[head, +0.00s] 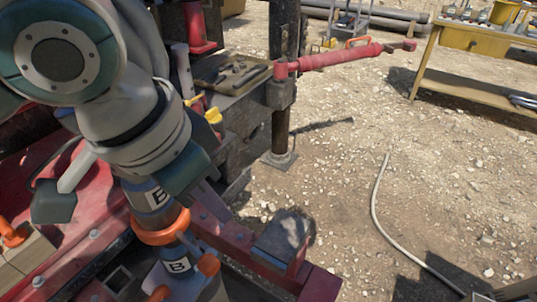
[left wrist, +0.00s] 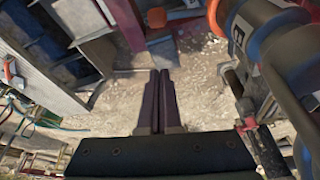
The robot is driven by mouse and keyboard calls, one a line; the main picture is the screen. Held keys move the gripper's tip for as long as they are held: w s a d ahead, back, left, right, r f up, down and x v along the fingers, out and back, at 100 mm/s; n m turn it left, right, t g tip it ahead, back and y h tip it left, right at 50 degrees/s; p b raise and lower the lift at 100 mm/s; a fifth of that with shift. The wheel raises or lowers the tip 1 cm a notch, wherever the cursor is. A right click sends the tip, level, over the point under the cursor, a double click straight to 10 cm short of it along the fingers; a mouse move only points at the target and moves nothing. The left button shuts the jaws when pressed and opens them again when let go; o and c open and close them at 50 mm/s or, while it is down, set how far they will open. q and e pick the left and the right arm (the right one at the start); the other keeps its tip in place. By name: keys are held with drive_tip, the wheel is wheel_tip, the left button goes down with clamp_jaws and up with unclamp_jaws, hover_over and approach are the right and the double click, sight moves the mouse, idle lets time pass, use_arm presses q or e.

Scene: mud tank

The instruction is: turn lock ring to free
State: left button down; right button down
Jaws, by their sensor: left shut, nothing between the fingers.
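An orange lock ring (head: 160,232) sits around a blue-grey upright pipe with white "B" labels (head: 177,266) above and below it. Orange lugs (head: 208,265) stick out lower on the pipe. In the left wrist view an orange ring edge (left wrist: 216,16) shows at the top, beside the "B" pipe (left wrist: 255,35). My left gripper (left wrist: 161,73) is shut and empty, its two dark fingers together. They point over open ground, left of the pipe and apart from the ring. In the head view my left arm hides the upper pipe. My right gripper is not in view.
Red steel beams (head: 225,235) surround the pipe. A red-handled lever (head: 335,58) reaches right from a dark post. A yellow workbench (head: 465,42) stands at the far right. A pale hose (head: 385,210) lies on open gravel.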

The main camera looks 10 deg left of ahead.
sight(177, 232)
use_arm(q)
drive_tip(key=shift+a+f, duration=0.1)
drive_tip(key=shift+f, duration=0.1)
drive_tip(key=b+x, duration=0.2)
drive_tip(key=x, duration=0.8)
drive_tip(key=shift+s+a+r+p, duration=0.2)
drive_tip(key=shift+s+a+p, duration=0.35)
drive_tip(key=shift+s, duration=0.3)
drive_tip(key=shift+s+a+r+p, duration=0.2)
drive_tip(key=shift+s+a+p, duration=0.35)
drive_tip(key=shift+s, duration=0.3)
